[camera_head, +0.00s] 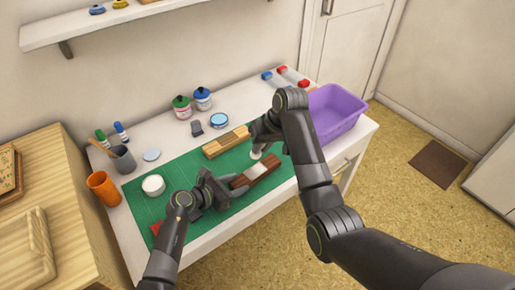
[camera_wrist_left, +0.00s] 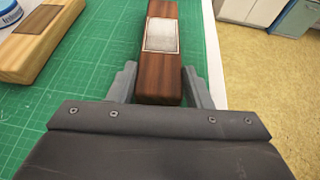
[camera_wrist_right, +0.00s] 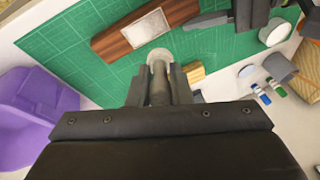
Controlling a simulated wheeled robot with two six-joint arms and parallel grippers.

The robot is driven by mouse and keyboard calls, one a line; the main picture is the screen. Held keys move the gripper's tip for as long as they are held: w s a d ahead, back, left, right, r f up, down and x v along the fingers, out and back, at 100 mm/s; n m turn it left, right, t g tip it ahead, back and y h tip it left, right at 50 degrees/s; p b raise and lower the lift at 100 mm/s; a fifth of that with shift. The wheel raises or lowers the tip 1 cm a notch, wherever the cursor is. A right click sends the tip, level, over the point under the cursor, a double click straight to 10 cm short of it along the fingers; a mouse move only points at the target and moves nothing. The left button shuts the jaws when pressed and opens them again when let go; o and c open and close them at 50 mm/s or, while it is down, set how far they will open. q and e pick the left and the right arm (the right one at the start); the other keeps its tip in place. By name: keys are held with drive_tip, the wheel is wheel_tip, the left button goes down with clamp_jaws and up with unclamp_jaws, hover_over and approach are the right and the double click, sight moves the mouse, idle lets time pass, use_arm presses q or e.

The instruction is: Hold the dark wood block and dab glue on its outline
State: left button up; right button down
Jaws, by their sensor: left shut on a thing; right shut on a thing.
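The dark wood block (camera_head: 264,169) lies on the green cutting mat, with a pale rectangular outline (camera_wrist_left: 162,34) on its top. My left gripper (camera_head: 232,185) is shut on the block's near end, one finger on each side, as the left wrist view (camera_wrist_left: 159,85) shows. My right gripper (camera_head: 262,150) is shut on a whitish glue dabber (camera_wrist_right: 158,62) with a round pale head. The dabber's head is close beside the block's edge near the outline; I cannot tell whether it touches.
A light wood block (camera_head: 226,142) lies on the green mat (camera_head: 140,190) behind the dark one. A white round pot (camera_head: 153,185) sits at the mat's left. A purple bin (camera_head: 335,112) stands at the right. Ink bottles (camera_head: 202,98) and cups (camera_head: 103,187) stand behind and left.

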drive_tip(key=shift+r, duration=0.5)
drive_tip(key=shift+f, duration=3.5)
drive_tip(key=shift+s+a+f, duration=0.3)
drive_tip(key=shift+a+f, duration=0.05)
drive_tip(key=shift+f, duration=0.15)
drive_tip(key=shift+s+a, duration=0.75)
drive_tip(key=shift+a, duration=0.15)
drive_tip(key=shift+w+d, duration=1.05)
drive_tip(key=shift+d, duration=0.25)
drive_tip(key=shift+s+a, duration=1.2)
drive_tip(key=shift+a, duration=0.2)
wheel_tip(320, 180, up, 8)
